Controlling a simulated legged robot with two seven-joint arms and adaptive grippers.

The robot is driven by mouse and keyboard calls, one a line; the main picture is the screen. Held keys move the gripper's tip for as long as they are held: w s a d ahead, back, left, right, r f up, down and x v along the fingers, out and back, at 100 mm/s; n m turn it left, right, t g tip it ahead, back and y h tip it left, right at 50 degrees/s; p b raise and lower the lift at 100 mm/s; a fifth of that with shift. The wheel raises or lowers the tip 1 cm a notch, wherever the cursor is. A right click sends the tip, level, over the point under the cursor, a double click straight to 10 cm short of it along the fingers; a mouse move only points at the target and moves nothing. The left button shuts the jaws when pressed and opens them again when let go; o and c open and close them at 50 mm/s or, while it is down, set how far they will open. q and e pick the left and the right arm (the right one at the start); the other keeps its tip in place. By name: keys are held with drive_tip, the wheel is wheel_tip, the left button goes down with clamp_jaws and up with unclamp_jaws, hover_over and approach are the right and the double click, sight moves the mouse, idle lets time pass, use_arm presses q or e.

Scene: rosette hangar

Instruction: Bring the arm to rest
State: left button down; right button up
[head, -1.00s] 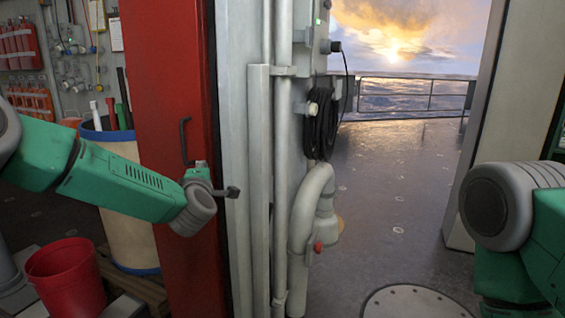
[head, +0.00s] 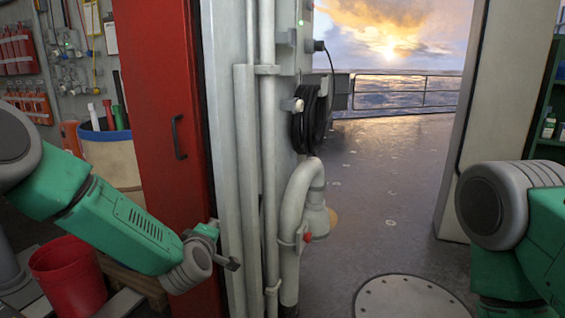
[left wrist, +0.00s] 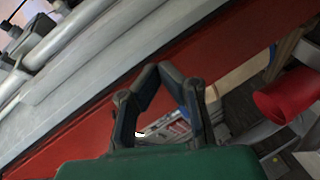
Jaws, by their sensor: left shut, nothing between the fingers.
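My left arm reaches in from the left in the head view, and its gripper (head: 230,263) is low in front of the red door's (head: 165,105) right edge. The left wrist view shows the gripper (left wrist: 160,72) with its two dark fingers drawn together at the tips and nothing between them. The red door and the grey frame lie behind the fingers there. My right arm shows at the right edge of the head view, but its gripper is out of the picture.
A red bucket (head: 68,275) stands below my left arm. A large bin (head: 112,158) with rolled items is behind it. A white pipe (head: 297,215) and a coiled black hose (head: 309,120) are on the door post. The doorway to the deck (head: 385,180) is clear, with a round hatch (head: 408,300) on the floor.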

use_arm(q)
drive_tip(key=s+a+f+m+g+h, duration=0.2)
drive_tip(key=s+f+m+g, duration=0.55)
drive_tip(key=s+f, duration=1.35)
drive_tip(key=s+a+f+m+g+y, duration=0.1)
drive_tip(key=s+a+m+g, duration=0.2)
drive_tip(key=s, duration=1.1)
drive_tip(key=s+a+f+m+g+y, duration=0.1)
drive_tip(key=s+a+m+g, duration=0.3)
drive_tip(key=s, duration=1)
drive_tip(key=shift+a+f, duration=0.55)
drive_tip(key=shift+a, duration=0.2)
use_arm(e)
drive_tip(key=shift+f, duration=0.1)
use_arm(q)
drive_tip(key=shift+s+a, duration=0.1)
drive_tip(key=shift+a, duration=0.1)
use_arm(e)
drive_tip(key=shift+a, duration=0.1)
